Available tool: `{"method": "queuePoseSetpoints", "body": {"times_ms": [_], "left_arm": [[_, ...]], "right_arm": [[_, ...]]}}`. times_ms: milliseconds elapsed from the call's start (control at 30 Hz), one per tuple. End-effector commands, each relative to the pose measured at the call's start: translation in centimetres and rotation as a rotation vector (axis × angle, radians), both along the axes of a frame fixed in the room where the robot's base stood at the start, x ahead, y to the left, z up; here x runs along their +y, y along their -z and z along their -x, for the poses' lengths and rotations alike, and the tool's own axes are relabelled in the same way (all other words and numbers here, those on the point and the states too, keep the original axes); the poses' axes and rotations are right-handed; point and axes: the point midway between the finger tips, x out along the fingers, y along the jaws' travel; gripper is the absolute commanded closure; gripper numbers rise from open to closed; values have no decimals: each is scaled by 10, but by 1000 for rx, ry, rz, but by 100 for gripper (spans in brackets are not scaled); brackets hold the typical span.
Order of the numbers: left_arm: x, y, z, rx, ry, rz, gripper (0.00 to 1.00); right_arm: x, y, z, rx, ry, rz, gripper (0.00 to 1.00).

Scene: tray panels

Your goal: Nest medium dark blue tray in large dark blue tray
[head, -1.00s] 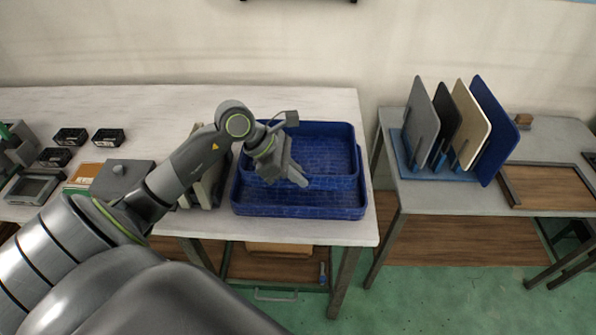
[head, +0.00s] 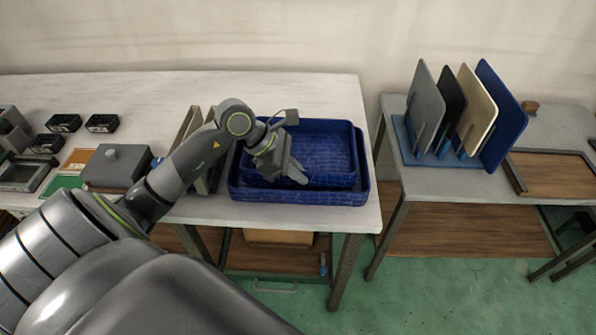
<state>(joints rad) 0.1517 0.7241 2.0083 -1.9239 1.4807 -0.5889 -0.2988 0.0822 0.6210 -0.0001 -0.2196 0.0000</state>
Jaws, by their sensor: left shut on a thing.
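The medium dark blue tray (head: 328,150) lies within the outline of the large dark blue tray (head: 300,197) on the white table. The large tray's front wall and right wall show around it. I cannot tell whether the medium tray rests fully on the large tray's floor. The gripper and wrist hide the grip point and part of the left walls. My right gripper is not in view.
Upright beige panels (head: 207,130) stand close to the trays' left side. A grey lidded box (head: 117,168) and small black bins (head: 102,123) are farther left. On the right table, a blue rack (head: 430,155) holds several upright boards. The table behind the trays is clear.

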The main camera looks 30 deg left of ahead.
Motion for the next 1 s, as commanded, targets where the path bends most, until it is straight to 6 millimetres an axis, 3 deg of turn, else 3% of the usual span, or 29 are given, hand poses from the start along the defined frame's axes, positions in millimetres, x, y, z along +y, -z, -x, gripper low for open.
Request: {"method": "queuePoseSetpoints", "body": {"times_ms": [167,200,400,667,1000], "left_arm": [[0,-1,0,-2,0,0,100],[0,-1,0,-2,0,0,92],[0,0,0,-1,0,-1,69],[0,-1,0,1,-1,-1,69],[0,-19,0,-1,0,-1,69]], "right_arm": [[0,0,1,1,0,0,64],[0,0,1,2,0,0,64],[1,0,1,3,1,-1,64],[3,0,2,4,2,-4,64],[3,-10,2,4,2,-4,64]]}}
